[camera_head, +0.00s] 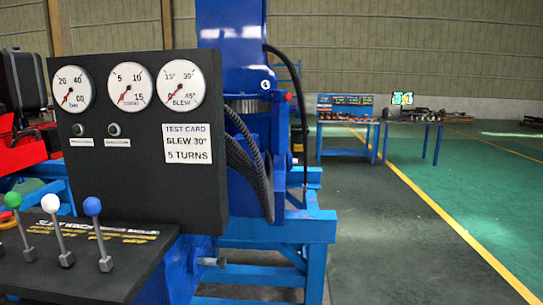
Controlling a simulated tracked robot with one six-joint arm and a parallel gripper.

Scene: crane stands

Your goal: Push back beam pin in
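A short grey pin (211,261) sticks out sideways from the blue bracket (190,268) at the base of the crane stand. It lies low, to the right of the lever console. It looks like a beam pin, but I cannot tell whether it is the back one. Its inner end is hidden in the blue bracket, and no second pin shows clearly. A blue beam frame (275,232) stands behind and to the right of it. My gripper is not in view.
A black gauge panel (140,215) with three dials and a test card stands close at left. Below it is a console (85,280) with several knobbed levers. Black hoses (250,160) hang beside the blue column (230,70). Open floor (390,240) lies at right; workbenches (348,135) stand farther back.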

